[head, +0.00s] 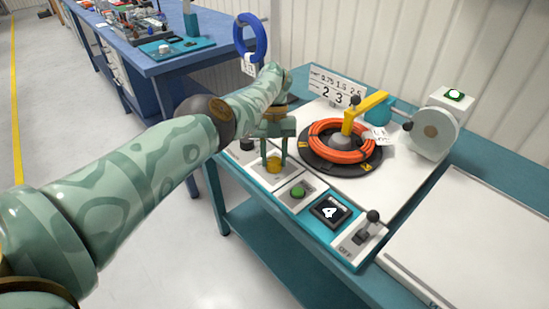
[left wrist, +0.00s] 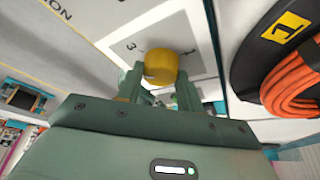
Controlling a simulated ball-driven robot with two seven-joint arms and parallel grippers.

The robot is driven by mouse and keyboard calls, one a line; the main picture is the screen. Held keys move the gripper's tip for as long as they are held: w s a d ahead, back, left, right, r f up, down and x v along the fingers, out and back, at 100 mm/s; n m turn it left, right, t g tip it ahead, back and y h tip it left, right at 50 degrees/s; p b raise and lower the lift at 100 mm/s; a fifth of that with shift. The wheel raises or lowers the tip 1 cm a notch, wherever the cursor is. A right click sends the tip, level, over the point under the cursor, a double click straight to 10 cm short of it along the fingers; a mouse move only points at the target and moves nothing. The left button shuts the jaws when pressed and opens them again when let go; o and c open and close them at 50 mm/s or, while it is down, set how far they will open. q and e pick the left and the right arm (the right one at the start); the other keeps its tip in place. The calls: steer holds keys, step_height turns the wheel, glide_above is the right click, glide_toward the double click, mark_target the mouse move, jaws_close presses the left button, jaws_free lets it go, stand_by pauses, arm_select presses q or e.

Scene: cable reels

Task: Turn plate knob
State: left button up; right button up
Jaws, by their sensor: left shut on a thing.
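A yellow knob (left wrist: 160,68) sits on a white panel with printed numbers in the left wrist view. My left gripper (left wrist: 158,88) is shut on it, with one finger on each side. In the head view my left gripper (head: 273,160) points down at the panel, and the yellow knob (head: 273,165) shows between its fingertips. A black round plate (head: 318,165) with yellow number tags is to the right of the knob. An orange cable coil (head: 340,141) lies on this plate. The right gripper is not in view.
Close by are a green button (head: 297,192), a display reading 4 (head: 330,211) and a black-knobbed lever (head: 367,229). A yellow arm (head: 366,110) reaches over the coil. A number sign (head: 337,88) and a white wheel-shaped unit (head: 434,133) stand behind. A blue ring (head: 251,37) hangs at the back.

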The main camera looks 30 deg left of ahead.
arm_select(q)
steer(key=shift+m+y, duration=0.3)
steer(key=shift+m, duration=0.6)
steer(key=shift+d+m+y+b, duration=0.1)
steer(key=shift+m+y+b, duration=0.2)
steer(key=shift+m+b, duration=0.15)
steer(key=shift+m, duration=0.55)
steer(key=o, duration=1)
steer(key=shift+g, duration=0.3)
steer(key=shift+w, duration=0.1)
